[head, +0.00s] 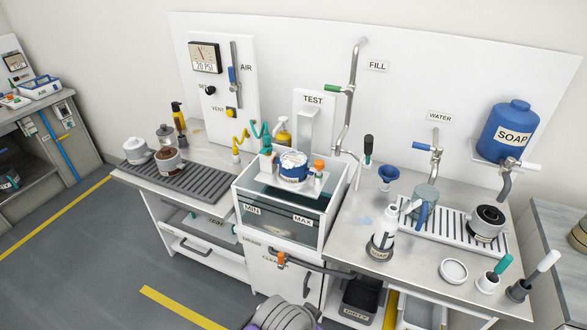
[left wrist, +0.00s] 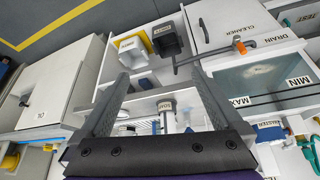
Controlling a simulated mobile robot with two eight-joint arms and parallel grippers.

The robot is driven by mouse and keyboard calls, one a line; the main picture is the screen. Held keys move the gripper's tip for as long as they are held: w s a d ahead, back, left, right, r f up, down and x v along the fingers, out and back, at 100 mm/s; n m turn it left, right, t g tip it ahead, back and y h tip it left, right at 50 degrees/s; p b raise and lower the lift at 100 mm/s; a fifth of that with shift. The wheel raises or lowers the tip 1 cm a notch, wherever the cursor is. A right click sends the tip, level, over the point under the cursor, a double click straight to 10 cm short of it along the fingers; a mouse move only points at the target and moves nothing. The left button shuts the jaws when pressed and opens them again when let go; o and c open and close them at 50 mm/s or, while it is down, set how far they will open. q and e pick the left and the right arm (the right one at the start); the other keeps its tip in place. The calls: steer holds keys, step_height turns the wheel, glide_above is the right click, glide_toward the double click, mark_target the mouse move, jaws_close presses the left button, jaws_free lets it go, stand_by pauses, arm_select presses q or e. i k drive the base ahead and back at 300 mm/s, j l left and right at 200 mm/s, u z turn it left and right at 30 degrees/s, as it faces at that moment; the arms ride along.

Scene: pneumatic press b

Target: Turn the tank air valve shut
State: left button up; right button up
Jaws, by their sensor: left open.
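The air valve, with a blue handle (head: 232,74), is on a vertical grey pipe on the white back panel, next to the AIR label (head: 246,67). The handle looks upright, in line with the pipe. A gauge (head: 205,57) reading about 20 PSI is left of it. My left gripper (left wrist: 163,84) is open and empty in the left wrist view, its dark fingers spread above the bench and its lower shelves. It is far from the air valve, which is not recognisable in that view. My right gripper is not in view.
A glass water tank (head: 290,222) marked MIN and MAX stands mid-bench, with a drain hose (head: 315,269) below it. Bottles and a drip tray (head: 190,178) stand on the left bench. A yellow VENT knob (head: 231,112) is below the air valve. The floor at lower left is clear.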

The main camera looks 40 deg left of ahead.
mark_target(233, 87)
steer(key=u, duration=1.8)
